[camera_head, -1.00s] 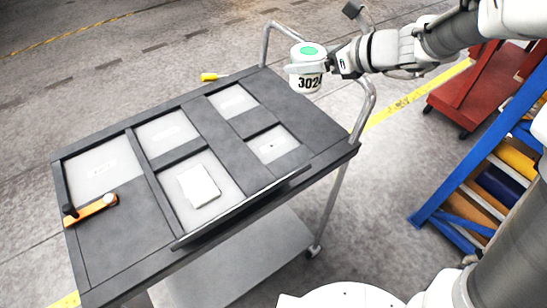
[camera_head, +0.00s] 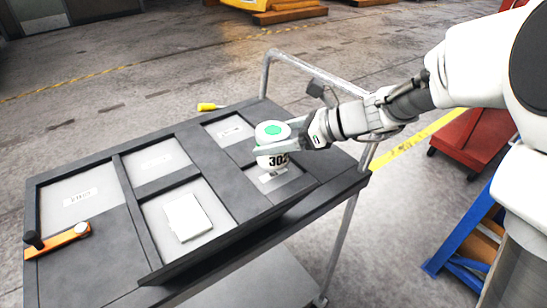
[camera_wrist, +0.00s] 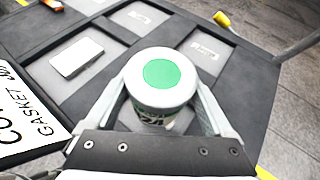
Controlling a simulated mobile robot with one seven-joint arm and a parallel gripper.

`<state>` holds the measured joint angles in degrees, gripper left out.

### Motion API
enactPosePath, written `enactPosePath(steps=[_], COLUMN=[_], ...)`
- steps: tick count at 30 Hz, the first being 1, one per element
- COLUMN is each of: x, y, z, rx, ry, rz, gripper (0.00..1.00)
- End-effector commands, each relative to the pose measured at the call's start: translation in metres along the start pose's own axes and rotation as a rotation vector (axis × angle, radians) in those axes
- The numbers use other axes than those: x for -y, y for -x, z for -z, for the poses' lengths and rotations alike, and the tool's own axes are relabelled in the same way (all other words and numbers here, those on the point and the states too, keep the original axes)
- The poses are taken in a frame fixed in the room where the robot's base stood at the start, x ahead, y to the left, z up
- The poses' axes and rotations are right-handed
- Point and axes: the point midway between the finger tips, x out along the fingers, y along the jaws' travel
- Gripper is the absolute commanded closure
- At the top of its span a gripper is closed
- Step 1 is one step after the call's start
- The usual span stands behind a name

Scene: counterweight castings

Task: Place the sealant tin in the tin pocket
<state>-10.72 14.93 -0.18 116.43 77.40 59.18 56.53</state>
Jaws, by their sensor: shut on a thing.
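The sealant tin (camera_head: 272,147) is white with a green disc on its lid and "302" on its side. My gripper (camera_head: 277,146) is shut on it, one finger on each side, and holds it upright. In the head view it is over the small front right pocket (camera_head: 289,177) of the cart's tray, whose light floor and part of a label show below it. The tin also shows in the wrist view (camera_wrist: 160,80), between both fingers. Its underside is hidden, so I cannot tell whether it touches the pocket floor.
The dark tray (camera_head: 86,246) has several other pockets; one holds a white block (camera_head: 187,216). An orange bar with a dark knob (camera_head: 58,241) lies at the left. A yellow-handled tool (camera_head: 209,106) shows past the back edge. The cart's rail (camera_head: 316,69) rises at the right end.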

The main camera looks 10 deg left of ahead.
Motion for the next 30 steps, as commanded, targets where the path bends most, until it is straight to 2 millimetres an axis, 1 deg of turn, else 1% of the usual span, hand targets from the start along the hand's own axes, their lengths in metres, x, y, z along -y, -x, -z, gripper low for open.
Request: enactPosePath(steps=[1, 3, 6, 16, 20, 21, 22, 23, 30], x=[0.000, 0.000, 0.000, 0.000, 0.000, 0.000, 0.000, 0.000, 0.000], y=[-0.007, -0.012, -0.017, -0.018, -0.020, -0.020, -0.019, -0.019, -0.019], z=[0.012, 0.022, 0.031, 0.033, 0.037, 0.036, 0.036, 0.036, 0.034], rx=[0.000, 0.000, 0.001, 0.001, 0.001, 0.000, 0.000, 0.000, 0.000], ry=[-0.004, -0.004, -0.002, -0.001, -0.001, -0.001, -0.001, -0.001, -0.001], rz=[-0.001, -0.001, -0.001, 0.001, 0.001, 0.001, 0.001, 0.001, 0.001], gripper=[0.89, 0.89, 0.89, 0.89, 0.89, 0.06, 0.01, 0.00, 0.00])
